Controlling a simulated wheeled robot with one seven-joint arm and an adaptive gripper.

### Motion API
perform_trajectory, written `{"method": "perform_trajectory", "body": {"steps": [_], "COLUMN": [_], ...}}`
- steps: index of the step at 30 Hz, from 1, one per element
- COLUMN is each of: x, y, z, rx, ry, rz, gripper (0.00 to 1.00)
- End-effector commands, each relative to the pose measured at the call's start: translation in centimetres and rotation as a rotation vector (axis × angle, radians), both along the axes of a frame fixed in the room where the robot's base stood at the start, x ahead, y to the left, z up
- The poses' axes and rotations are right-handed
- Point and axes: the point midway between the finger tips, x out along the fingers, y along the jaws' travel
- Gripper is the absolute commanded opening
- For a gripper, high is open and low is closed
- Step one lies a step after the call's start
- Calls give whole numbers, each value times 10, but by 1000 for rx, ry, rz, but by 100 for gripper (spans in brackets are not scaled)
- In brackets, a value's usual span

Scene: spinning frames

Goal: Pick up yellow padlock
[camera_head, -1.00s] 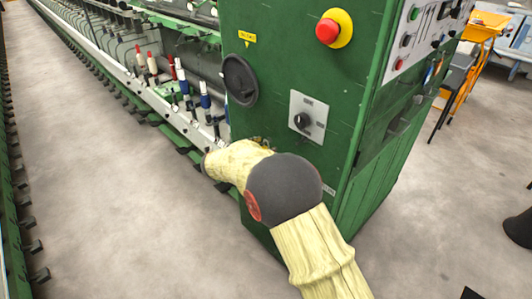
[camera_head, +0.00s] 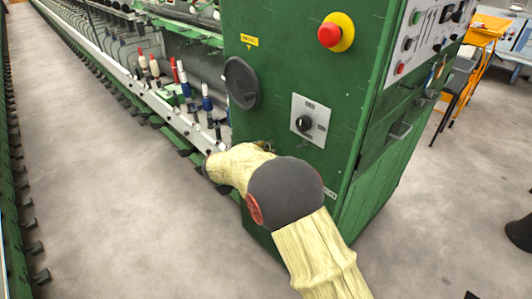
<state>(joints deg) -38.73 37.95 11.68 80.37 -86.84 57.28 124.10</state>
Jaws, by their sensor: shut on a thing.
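I cannot make out a yellow padlock. My arm, in a pale yellow sleeve with a dark grey joint, reaches from the bottom of the head view up to the front of the green machine cabinet (camera_head: 285,75). My gripper is not seen; the arm hides the area beyond it. A small dark olive bit shows just above the sleeve, against the lower cabinet front, too small to identify.
The cabinet carries a red button on a yellow base (camera_head: 329,35), a rotary switch (camera_head: 304,124) and a round black disc (camera_head: 241,83). Spinning frames with bobbins (camera_head: 206,100) run to the far left. The aisle floor (camera_head: 100,190) is clear.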

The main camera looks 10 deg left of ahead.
Motion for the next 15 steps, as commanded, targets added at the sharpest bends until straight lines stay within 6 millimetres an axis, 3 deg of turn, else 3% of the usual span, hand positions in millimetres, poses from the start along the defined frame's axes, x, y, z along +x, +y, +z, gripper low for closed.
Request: {"method": "perform_trajectory", "body": {"steps": [7, 15], "x": [-1, -45], "y": [1, 24], "z": [19, 17], "rx": [2, -1], "ry": [-2, 0], "rz": [1, 4], "gripper": [6, 6]}}
